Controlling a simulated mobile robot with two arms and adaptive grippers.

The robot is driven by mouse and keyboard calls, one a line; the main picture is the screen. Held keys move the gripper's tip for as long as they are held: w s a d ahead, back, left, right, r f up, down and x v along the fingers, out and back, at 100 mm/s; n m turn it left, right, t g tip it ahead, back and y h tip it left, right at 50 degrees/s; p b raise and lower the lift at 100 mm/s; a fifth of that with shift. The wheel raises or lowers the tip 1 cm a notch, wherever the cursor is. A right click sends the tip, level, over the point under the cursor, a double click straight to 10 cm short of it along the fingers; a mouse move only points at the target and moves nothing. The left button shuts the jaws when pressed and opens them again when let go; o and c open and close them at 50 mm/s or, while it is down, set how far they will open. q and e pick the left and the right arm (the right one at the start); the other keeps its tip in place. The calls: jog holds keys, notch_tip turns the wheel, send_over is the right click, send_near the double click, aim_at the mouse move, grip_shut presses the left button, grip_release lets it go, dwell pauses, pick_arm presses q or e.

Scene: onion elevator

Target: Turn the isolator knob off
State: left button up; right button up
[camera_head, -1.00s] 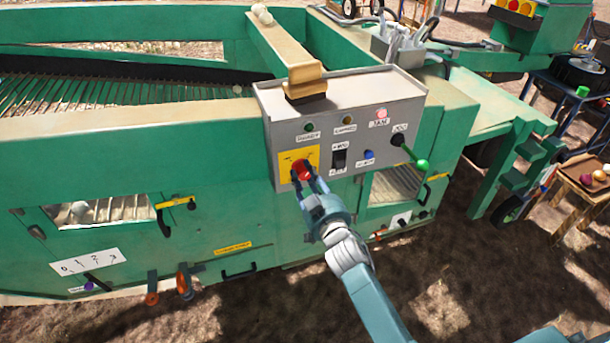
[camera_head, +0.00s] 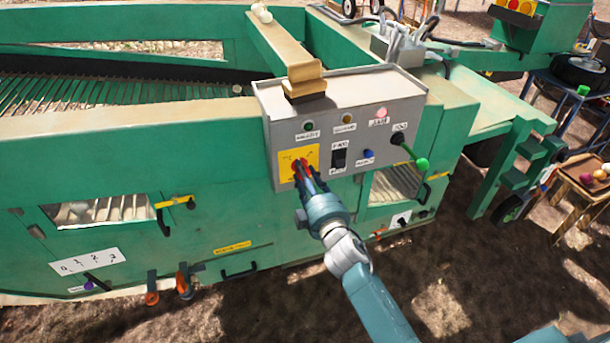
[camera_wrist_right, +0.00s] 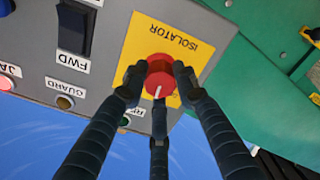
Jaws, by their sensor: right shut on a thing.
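The red isolator knob (camera_wrist_right: 160,76) sits on a yellow plate (camera_wrist_right: 197,25) marked ISOLATOR, on the grey control panel. A white line shows on the knob's face in the right wrist view. In the head view the yellow plate (camera_head: 312,153) is at the left of the panel, and the knob is mostly covered by my fingers. My right gripper (camera_head: 305,173) is shut on the knob. In the wrist view its dark fingers (camera_wrist_right: 160,85) close around the knob from its sides and one edge. My left gripper is not in view.
The grey panel (camera_head: 290,113) also carries a black switch (camera_head: 339,158), a blue button (camera_head: 369,154), a lever with a green ball (camera_head: 421,164) and several lamps. Bare ground lies in front of the green machine.

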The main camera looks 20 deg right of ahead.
jog(key=n, duration=0.4)
jog(key=shift+w+a+r+n, duration=0.1)
jog(key=shift+a+r+n, duration=0.1)
jog(key=shift+r+n, duration=0.15)
jog(key=shift+a+f+n, duration=0.1)
jog(key=shift+n, duration=1.45)
jog(key=shift+f, duration=0.1)
jog(key=o, duration=1.1)
jog(key=shift+a, duration=0.15)
jog(key=shift+o, duration=0.2)
jog(key=shift+f, duration=0.1)
